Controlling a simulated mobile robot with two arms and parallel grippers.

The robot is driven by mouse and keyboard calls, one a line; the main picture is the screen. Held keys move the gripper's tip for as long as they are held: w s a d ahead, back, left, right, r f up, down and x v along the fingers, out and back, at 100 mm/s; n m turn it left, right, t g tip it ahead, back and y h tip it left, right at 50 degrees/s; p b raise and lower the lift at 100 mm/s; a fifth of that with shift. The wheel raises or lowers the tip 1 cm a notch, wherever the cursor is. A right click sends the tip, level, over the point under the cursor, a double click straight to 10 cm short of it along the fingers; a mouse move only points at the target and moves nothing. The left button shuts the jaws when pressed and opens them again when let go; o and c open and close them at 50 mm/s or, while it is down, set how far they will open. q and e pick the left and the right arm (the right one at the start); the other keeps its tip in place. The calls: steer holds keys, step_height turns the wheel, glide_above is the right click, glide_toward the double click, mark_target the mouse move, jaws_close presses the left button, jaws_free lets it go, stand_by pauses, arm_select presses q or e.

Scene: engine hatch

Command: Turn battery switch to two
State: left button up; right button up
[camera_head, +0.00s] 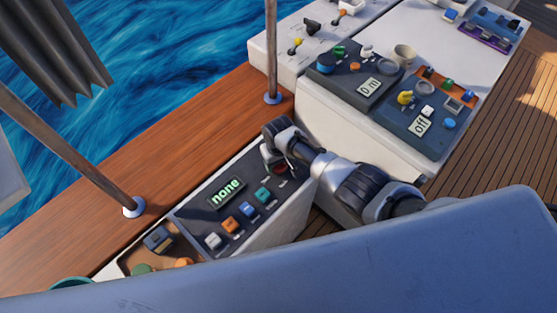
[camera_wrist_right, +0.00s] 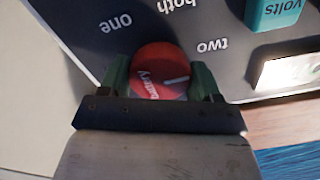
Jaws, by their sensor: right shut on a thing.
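The red round battery switch (camera_wrist_right: 158,68) sits on the dark panel (camera_wrist_right: 90,22), with the word "battery" and a short white line on its face. The line points towards the right of the wrist view. The labels "one", "both" and "two" appear upside down around it, "two" on the upper right. My right gripper (camera_wrist_right: 160,82) is shut on the switch, one green finger on each side. In the head view my right gripper (camera_head: 276,156) is at the panel's far right end, hiding part of the switch. The panel's display (camera_head: 226,193) reads "none". My left gripper is not in view.
Several coloured rocker switches, including a teal one (camera_head: 263,195), line the panel near my right gripper. A larger white console (camera_head: 330,110) with knobs, displays and a mug (camera_head: 404,56) stands behind. A metal post (camera_head: 271,50) rises close to the panel.

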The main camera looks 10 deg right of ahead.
steer(key=shift+w+r, duration=0.1)
steer(key=shift+w, duration=0.05)
stand_by(0.3)
steer(key=o, duration=0.9)
step_height(320, 180, up, 11)
steer(key=p, duration=0.1)
steer(key=shift+s+f, duration=0.2)
